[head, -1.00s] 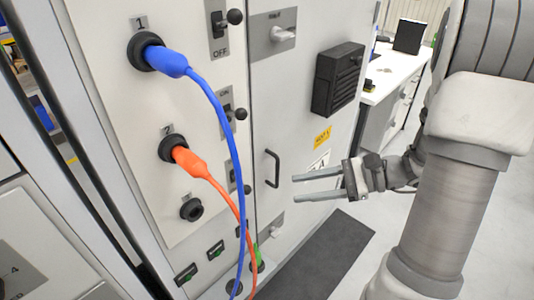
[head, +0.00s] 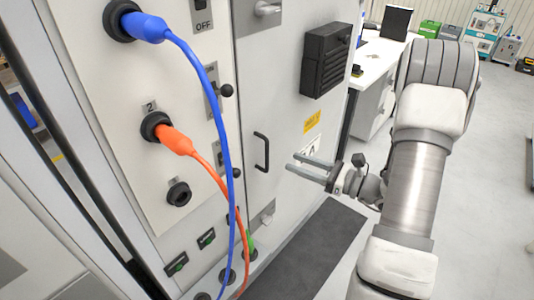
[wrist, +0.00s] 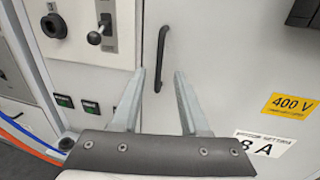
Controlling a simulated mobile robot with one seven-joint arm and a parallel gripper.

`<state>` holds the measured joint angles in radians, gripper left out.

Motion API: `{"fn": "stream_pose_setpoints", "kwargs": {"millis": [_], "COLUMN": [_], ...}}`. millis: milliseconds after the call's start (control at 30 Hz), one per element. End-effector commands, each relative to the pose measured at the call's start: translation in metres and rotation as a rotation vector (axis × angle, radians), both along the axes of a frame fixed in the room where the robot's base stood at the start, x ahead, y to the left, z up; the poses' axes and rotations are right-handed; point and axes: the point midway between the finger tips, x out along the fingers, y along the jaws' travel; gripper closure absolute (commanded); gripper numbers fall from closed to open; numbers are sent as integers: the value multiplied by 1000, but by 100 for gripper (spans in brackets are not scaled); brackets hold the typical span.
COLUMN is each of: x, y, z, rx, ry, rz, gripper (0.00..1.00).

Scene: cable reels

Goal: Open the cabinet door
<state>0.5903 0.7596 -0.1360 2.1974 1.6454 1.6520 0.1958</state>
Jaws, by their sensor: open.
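The cabinet door (head: 287,120) is a light grey panel and looks shut. Its black bar handle (head: 262,152) stands upright near the door's left edge. In the wrist view the handle (wrist: 162,58) rises beyond the fingertips, between them and a little above. My gripper (head: 293,165) is open and empty, to the right of the handle and apart from it. In the wrist view both fingers (wrist: 160,75) point toward the door on either side of the handle's line. A silver latch (head: 268,8) sits at the door's top and another (head: 266,213) near its bottom.
A blue plug cable (head: 215,110) and an orange one (head: 205,165) hang on the panel left of the door. A black vent box (head: 325,60) juts from the door. A dark mat (head: 310,255) lies on the floor. A white bench (head: 375,68) stands behind.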

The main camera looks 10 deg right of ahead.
Motion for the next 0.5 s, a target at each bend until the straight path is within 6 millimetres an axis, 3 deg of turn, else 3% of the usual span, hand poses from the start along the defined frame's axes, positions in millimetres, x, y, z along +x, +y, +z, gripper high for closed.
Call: {"fn": "stream_pose_setpoints", "kwargs": {"millis": [200,500], "x": [32,61], "y": [37,67], "z": [-1,0], "rx": [0,-1], "ry": [-1,-2], "rz": [5,3], "gripper": [56,56]}}
